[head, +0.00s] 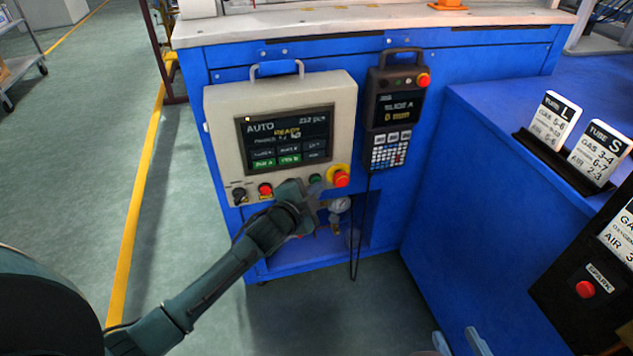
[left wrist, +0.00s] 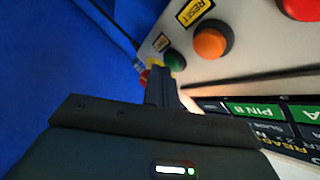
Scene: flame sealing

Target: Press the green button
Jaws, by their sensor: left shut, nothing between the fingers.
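The green button (head: 315,180) is on the lower edge of the beige control panel (head: 222,120), between my gripper and the red stop button on its yellow ring (head: 341,177). My left gripper (head: 313,190) is shut and empty, just in front of the panel's button row, its tip close below the green button. In the left wrist view the green button (left wrist: 175,60) shows just beyond the shut fingers (left wrist: 163,80). Whether they touch it, I cannot tell. An orange button (left wrist: 210,40) labelled RESET sits beside it; my gripper hides it in the head view.
A red button (head: 265,190) and a black knob (head: 239,195) are further left on the panel. A dark handheld controller (head: 393,110) hangs to the right, its cable falling below. A gauge (head: 339,205) is beneath the panel. A blue cabinet (head: 480,160) stands right.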

